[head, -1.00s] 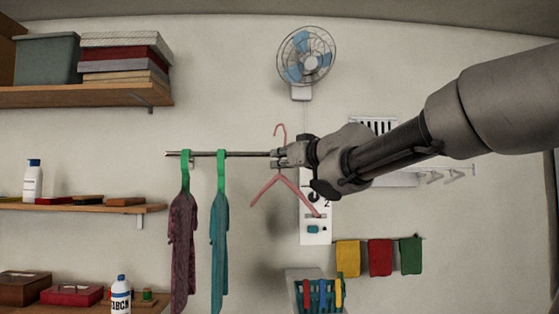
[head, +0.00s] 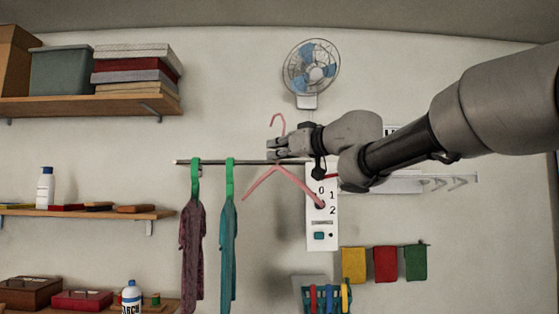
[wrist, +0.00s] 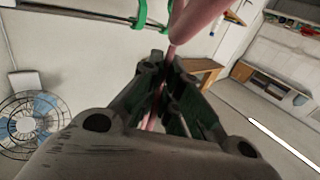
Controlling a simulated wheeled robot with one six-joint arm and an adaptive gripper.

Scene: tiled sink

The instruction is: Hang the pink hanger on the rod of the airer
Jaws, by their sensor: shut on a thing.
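The pink hanger (head: 262,182) is held upright by its neck in my gripper (head: 272,150), with its hook above the fingers and its two arms spreading below. In the wrist view, my gripper (wrist: 165,75) is shut on the pink hanger (wrist: 195,20), which looms large near the camera. The airer's rod (head: 255,162) runs level to the left and passes about at the height of the fingers in the head view. The hook shows above the rod's line; I cannot tell whether hanger and rod touch. Part of the hanger's neck is hidden by the fingers.
Two green hangers (head: 230,178) with a maroon and a teal garment (head: 228,245) hang on the rod's left part. A wall fan (head: 312,68) is above. A white control panel (head: 320,238) is behind the hanger. The rod between the teal garment and my gripper is bare.

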